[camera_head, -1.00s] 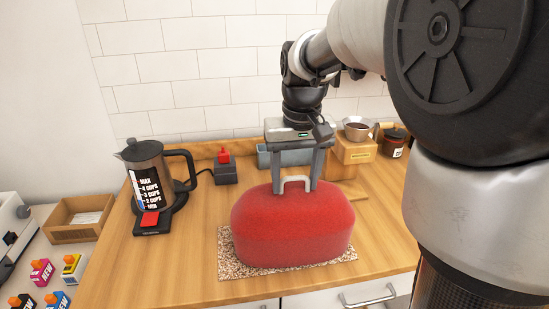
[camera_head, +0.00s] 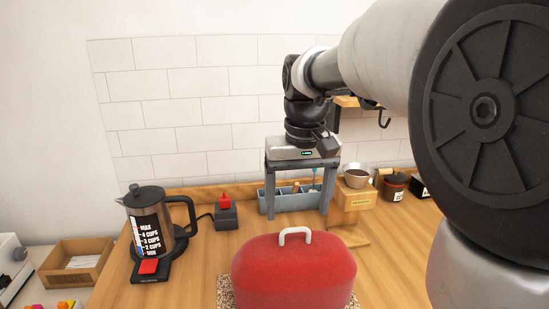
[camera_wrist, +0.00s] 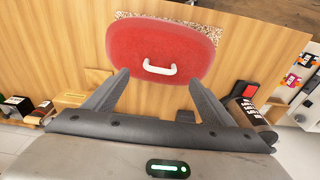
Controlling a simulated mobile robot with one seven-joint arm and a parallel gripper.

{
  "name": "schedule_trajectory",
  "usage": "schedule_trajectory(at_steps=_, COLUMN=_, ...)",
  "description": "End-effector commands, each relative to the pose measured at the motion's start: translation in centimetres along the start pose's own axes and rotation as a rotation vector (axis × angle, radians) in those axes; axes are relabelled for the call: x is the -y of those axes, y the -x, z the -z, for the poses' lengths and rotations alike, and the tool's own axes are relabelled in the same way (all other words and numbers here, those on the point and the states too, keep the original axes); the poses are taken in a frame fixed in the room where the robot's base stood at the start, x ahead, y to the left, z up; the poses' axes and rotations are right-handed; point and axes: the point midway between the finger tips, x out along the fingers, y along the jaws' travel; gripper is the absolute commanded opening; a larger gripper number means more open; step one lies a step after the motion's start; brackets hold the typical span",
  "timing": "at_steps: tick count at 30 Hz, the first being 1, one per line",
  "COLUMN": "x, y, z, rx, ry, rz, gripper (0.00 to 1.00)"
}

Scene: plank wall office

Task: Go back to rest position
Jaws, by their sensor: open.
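My gripper (camera_head: 298,209) is open and empty, raised above the counter behind the red lid. In the wrist view its two fingers (camera_wrist: 158,82) spread apart with nothing between them. The red domed lid (camera_head: 293,275) with a pale handle (camera_head: 295,235) sits on a speckled mat (camera_head: 224,292) near the counter's front. In the wrist view the lid (camera_wrist: 160,48) and its handle (camera_wrist: 160,70) lie beyond the fingertips, clear of them.
A blue-grey divided tray (camera_head: 283,203) is behind the gripper. A wooden stand with a metal cup (camera_head: 356,176) and a dark jar (camera_head: 394,187) are at right.

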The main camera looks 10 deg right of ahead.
Motion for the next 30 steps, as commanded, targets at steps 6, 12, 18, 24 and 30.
schedule_trajectory(at_steps=6, x=0.0, y=5.8, z=0.1, rx=-0.004, ry=-0.001, rz=0.000, gripper=0.77)
schedule_trajectory(at_steps=12, x=0.0, y=9.1, z=0.1, rx=-0.002, ry=-0.001, rz=0.000, gripper=0.77)
schedule_trajectory(at_steps=18, x=-0.1, y=10.8, z=-0.4, rx=-0.008, ry=-0.001, rz=0.003, gripper=0.77)
schedule_trajectory(at_steps=24, x=-0.3, y=13.7, z=-5.0, rx=-0.108, ry=-0.002, rz=0.028, gripper=0.77)
schedule_trajectory(at_steps=30, x=-0.1, y=14.0, z=-11.6, rx=-0.261, ry=0.000, rz=0.027, gripper=0.77)
